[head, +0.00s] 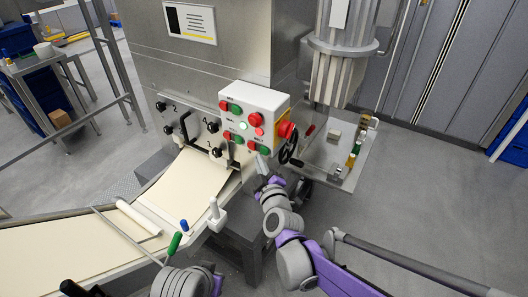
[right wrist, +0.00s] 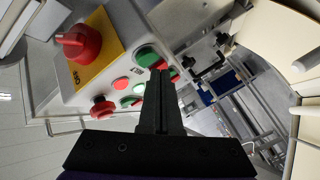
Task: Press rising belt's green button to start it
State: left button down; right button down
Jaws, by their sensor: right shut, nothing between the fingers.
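A white control box (head: 262,98) on the steel machine carries several red and green buttons and a lit white one. Its labels are too small to read, so I cannot tell which green button (head: 251,145) is the rising belt's.
A pasta sheet (head: 185,185) lies on the sloping belt below. A green-handled tool (head: 174,244) and white roller (head: 138,218) lie in front. Floor at right is clear.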

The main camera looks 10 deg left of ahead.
pick_arm(q)
jog(key=shift+r, duration=0.15)
dwell(0.7)
jog(key=shift+w+r+p, duration=0.35)
jog(key=shift+r+p, duration=0.25)
pick_arm(e)
jog(key=shift+w+d, duration=0.15)
jog(key=shift+w, duration=0.3)
pick_arm(q)
jog(key=shift+s, duration=0.1)
pick_arm(e)
jog(key=shift+s, duration=0.1)
